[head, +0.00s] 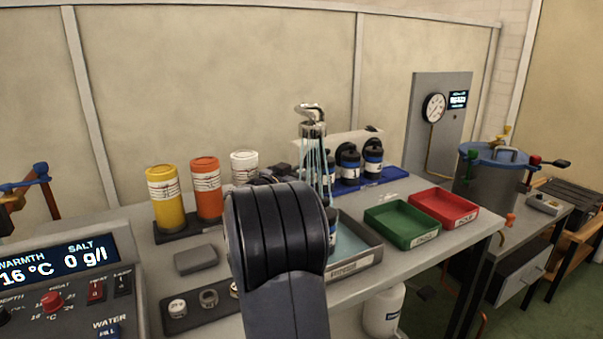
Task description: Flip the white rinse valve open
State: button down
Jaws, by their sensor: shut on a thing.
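The black end of my arm fills the lower middle of the head view and hides much behind it. My gripper (279,174) shows only as small dark parts above it, near the rinse post; its fingertips are hidden. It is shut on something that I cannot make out. The chrome rinse head (312,128) stands just right of it, with pale blue streams of water (317,165) falling from it. A dark bottle (331,240) is partly visible below the streams, over a grey basin (359,246). I cannot pick out the white rinse valve for certain.
Yellow (164,197), orange (207,188) and white (244,166) canisters stand left. Dark bottles (348,163) stand on a blue tray (376,180). Green (401,224) and red (443,206) trays lie right. A control panel (75,270) is at lower left, a lidded pot (489,178) far right.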

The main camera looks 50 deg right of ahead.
jog(key=shift+s+d+r+n+t+p, duration=0.1)
jog(key=shift+s+d+n+t+p, duration=0.15)
jog(key=shift+t, duration=0.2)
jog(key=shift+d+r+n+t+p, duration=0.1)
jog(key=shift+n+t+p, duration=0.05)
jog(key=shift+n+t, duration=0.25)
jog(key=shift+s+d+f+n+t+y, duration=0.15)
jog(key=shift+d+n+t+y, duration=0.15)
jog(key=shift+n+t+y, duration=0.55)
jog(key=shift+h, duration=0.35)
jog(key=c, duration=1.2)
grip_release()
jog(key=shift+f, duration=0.1)
jog(key=shift+a+m, duration=0.1)
jog(key=shift+m, duration=0.2)
